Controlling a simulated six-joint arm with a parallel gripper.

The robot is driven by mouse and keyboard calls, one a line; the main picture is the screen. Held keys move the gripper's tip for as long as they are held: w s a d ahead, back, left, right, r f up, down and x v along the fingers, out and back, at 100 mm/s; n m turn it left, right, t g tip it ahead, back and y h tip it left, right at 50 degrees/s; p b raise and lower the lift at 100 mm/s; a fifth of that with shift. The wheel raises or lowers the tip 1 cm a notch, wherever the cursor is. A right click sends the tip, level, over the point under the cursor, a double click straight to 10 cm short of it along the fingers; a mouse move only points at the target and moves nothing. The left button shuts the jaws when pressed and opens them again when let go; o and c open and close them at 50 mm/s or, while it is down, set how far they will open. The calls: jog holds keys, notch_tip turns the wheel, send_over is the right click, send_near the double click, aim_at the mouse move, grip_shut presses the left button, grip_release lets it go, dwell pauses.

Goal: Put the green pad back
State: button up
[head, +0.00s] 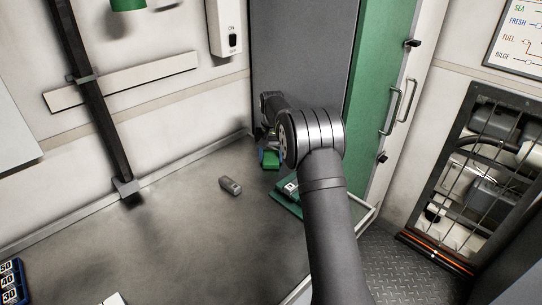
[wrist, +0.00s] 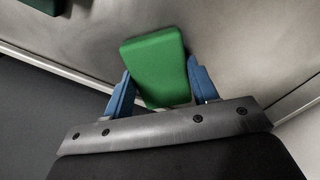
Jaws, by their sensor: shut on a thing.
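The green pad (head: 271,160) is a small green block in the head view, at the end of my arm near the back of the grey counter. In the wrist view the green pad (wrist: 157,65) sits between the two blue fingers of my gripper (wrist: 160,82), which is shut on its sides. My gripper (head: 266,155) is partly hidden by my own wrist in the head view. I cannot tell whether the pad touches the counter.
A green tray or mat (head: 285,203) with a small grey item on it lies beside my forearm, partly hidden. A grey device (head: 230,186) lies on the counter (head: 170,245). A tall grey panel (head: 300,55) stands behind my gripper. The counter's left part is largely clear.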

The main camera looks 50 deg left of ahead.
aim_at(271, 157)
jog(key=shift+f, duration=0.15)
jog(key=o, duration=1.1)
notch_tip(271, 157, up, 12)
jog(key=shift+r, duration=0.15)
jog(key=shift+f, duration=4.35)
